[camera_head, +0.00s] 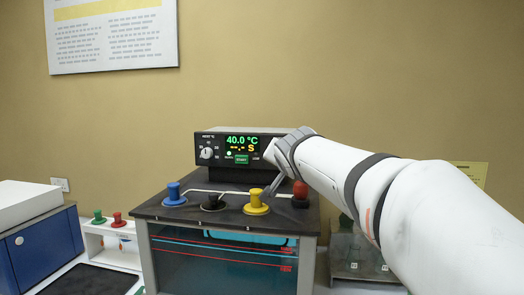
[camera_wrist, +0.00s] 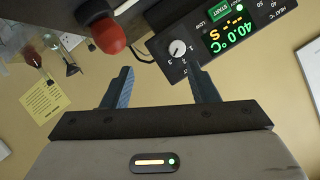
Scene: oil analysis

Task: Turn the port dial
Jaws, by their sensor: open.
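The control box (camera_head: 240,145) stands behind the bath lid, with a lit display reading 40.0 °C. In the wrist view, a small white dial (camera_wrist: 178,49) with numbers around it sits on the panel beside the display; in the head view my gripper hides it. Another dial (camera_head: 207,152), marked in °C, is at the panel's left. My gripper (camera_wrist: 160,72) is open and empty, in front of the panel's right side. In the wrist view the white dial appears beyond the gap, nearer the right finger. I cannot tell whether they touch.
The red plug is close by my gripper. A small rack (camera_head: 110,248) and a blue box (camera_head: 45,250) are at left.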

